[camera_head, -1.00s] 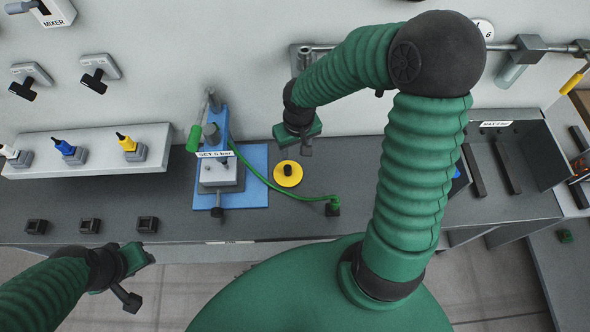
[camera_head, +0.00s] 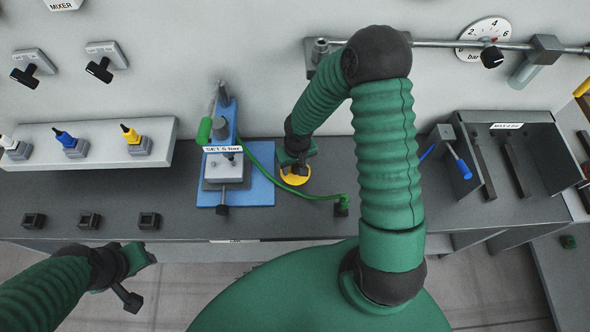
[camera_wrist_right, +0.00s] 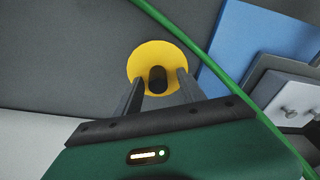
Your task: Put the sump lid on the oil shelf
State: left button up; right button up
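The sump lid, a round yellow disc (camera_head: 295,179) with a black knob, lies on the dark bench just right of the blue plate. In the right wrist view the lid (camera_wrist_right: 143,61) shows in full face. My right gripper (camera_head: 297,167) is above it and hides part of it in the head view. In the wrist view its two fingers (camera_wrist_right: 160,88) are apart, one on each side of the knob, with gaps visible.
A blue-framed press (camera_head: 222,150) labelled "SET 5 bar" stands left of the lid. A green hose (camera_head: 315,194) runs close by the lid. Black square sockets (camera_head: 89,221) line the bench's left front. A dark bin (camera_head: 545,155) stands at right.

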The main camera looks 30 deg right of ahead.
jog(key=shift+s+a+r, duration=0.15)
jog(key=shift+a, duration=0.05)
jog(key=c, duration=0.5)
jog(key=shift+d, duration=0.15)
jog(key=c, duration=0.5)
jog(key=shift+d, duration=0.3)
jog(key=shift+a, duration=0.1)
